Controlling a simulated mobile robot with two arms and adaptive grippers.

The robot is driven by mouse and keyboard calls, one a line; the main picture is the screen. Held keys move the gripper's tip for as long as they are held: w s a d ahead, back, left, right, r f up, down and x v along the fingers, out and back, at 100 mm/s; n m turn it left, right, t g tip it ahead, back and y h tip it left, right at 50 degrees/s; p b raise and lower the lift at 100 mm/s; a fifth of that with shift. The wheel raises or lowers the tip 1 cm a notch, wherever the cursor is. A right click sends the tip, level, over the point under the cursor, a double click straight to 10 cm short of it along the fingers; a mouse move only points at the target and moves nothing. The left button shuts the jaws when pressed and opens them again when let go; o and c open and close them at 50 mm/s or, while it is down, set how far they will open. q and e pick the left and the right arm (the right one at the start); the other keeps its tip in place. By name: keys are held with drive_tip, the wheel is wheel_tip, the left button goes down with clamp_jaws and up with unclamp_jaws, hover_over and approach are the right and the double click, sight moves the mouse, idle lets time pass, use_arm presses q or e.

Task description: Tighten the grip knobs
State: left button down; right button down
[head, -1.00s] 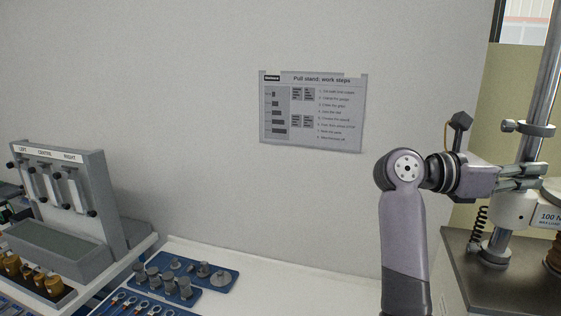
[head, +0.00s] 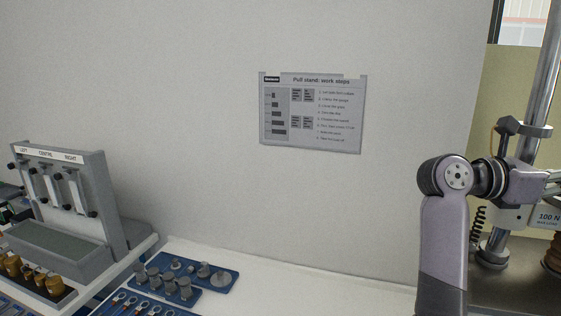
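A test stand with a tall metal column (head: 541,80) is at the right edge, partly cut off. A white block marked "100 N" (head: 546,217) is mounted lower on the stand. My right gripper (head: 554,184) reaches in front of the column at the right edge; its fingers are mostly cut off, so I cannot tell whether they are open or shut. No grip knob can be clearly picked out. My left gripper is not in view.
A work-steps sheet (head: 312,113) hangs on the wall. A grey rack labelled left, centre, right (head: 92,180) stands at the left. Blue trays (head: 222,282) with metal parts lie on the white bench (head: 330,290), which is clear in its middle.

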drive_tip(key=shift+w+r, duration=0.15)
idle(0.4)
drive_tip(key=shift+r, duration=0.1)
drive_tip(key=shift+r+b, duration=0.25)
drive_tip(key=shift+b, duration=0.25)
drive_tip(key=shift+r, duration=0.6)
drive_tip(key=shift+r+b, duration=0.2)
drive_tip(key=shift+b, duration=0.1)
drive_tip(key=shift+s+a, duration=0.1)
drive_tip(key=shift+s, duration=0.15)
drive_tip(key=w+a, duration=0.1)
drive_tip(key=a, duration=0.4)
drive_tip(key=shift+w+a+b, duration=0.35)
drive_tip(key=shift+a, duration=0.05)
